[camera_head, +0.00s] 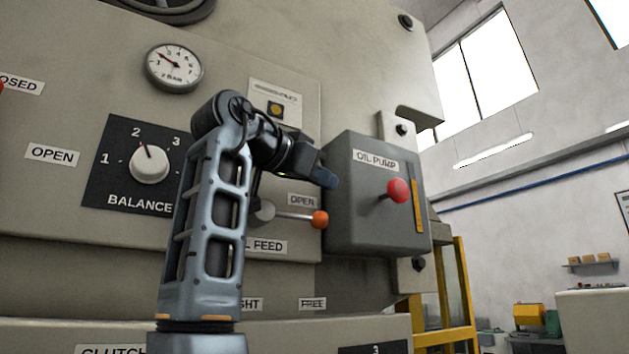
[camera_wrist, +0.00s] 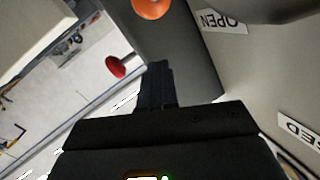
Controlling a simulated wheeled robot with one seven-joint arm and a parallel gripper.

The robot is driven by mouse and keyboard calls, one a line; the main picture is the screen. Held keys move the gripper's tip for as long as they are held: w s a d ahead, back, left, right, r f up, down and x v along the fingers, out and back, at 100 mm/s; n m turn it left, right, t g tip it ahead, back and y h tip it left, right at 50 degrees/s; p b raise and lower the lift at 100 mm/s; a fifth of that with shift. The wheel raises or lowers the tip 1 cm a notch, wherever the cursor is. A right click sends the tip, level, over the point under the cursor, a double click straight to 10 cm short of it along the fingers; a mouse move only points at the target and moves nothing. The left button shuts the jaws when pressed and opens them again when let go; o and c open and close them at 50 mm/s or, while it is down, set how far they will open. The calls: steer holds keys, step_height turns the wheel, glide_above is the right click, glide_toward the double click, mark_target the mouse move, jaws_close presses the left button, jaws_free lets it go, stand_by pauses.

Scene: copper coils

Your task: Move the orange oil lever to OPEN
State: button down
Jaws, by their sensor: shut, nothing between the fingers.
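The orange oil lever ends in an orange ball (camera_head: 320,219). Its pale rod runs nearly level to the right from a round grey pivot, just below a white OPEN label (camera_head: 303,200). The ball also shows at the top edge of the wrist view (camera_wrist: 151,8), cut off, with the OPEN label (camera_wrist: 222,20) upside down beside it. My gripper (camera_head: 328,181) is shut and empty, above the ball and apart from it. Its dark fingers (camera_wrist: 158,85) are together in the wrist view. A label ending in "SED" (camera_wrist: 300,130) is partly visible there.
The grey OIL PUMP box (camera_head: 350,230) juts out just right of the lever, with a red knob (camera_head: 398,190) on its front. The OIL FEED label (camera_head: 266,246) below is partly hidden by my arm. A BALANCE dial (camera_head: 150,165) is at left.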

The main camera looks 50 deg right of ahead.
steer(key=s+a+r+b, duration=0.1)
steer(key=a+r, duration=0.6)
steer(key=r, duration=0.1)
steer(key=shift+s+b, duration=0.3)
steer(key=shift+b, duration=0.1)
steer(key=shift+f, duration=0.1)
